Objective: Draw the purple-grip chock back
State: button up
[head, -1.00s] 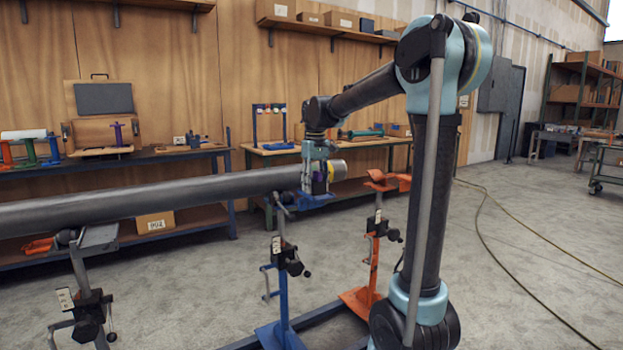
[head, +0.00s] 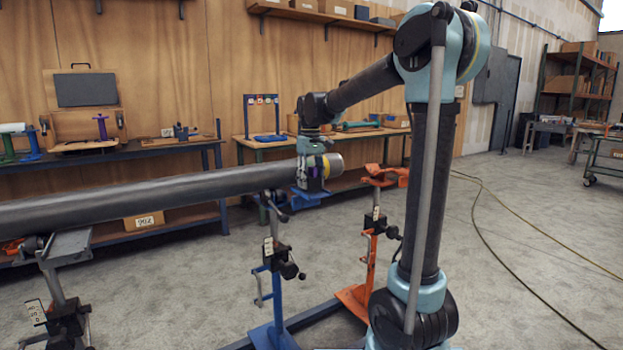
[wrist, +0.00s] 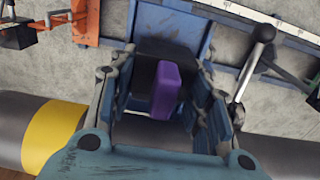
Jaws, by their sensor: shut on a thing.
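The purple-grip chock shows in the wrist view as a purple grip (wrist: 166,91) with a black block behind it. It sits between the two fingers of my gripper (wrist: 163,100), which is shut on it. In the head view my gripper (head: 312,178) is beside the pipe (head: 150,205), near its yellow-banded right end (head: 332,165). How the chock meets the pipe is hidden by the gripper.
A blue stand (head: 272,260) and an orange stand (head: 368,250) rise near the pipe's end. Another support (head: 65,290) is at the left. A workbench (head: 320,140) stands behind. Open concrete floor (head: 510,270) lies to the right.

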aim_at(311, 167)
jog(key=shift+f, duration=0.3)
jog(key=shift+f, duration=0.15)
dwell(0.5)
dwell(0.7)
jog(key=o, duration=1.3)
jog(key=shift+r, duration=3.55)
jog(key=shift+s, duration=0.1)
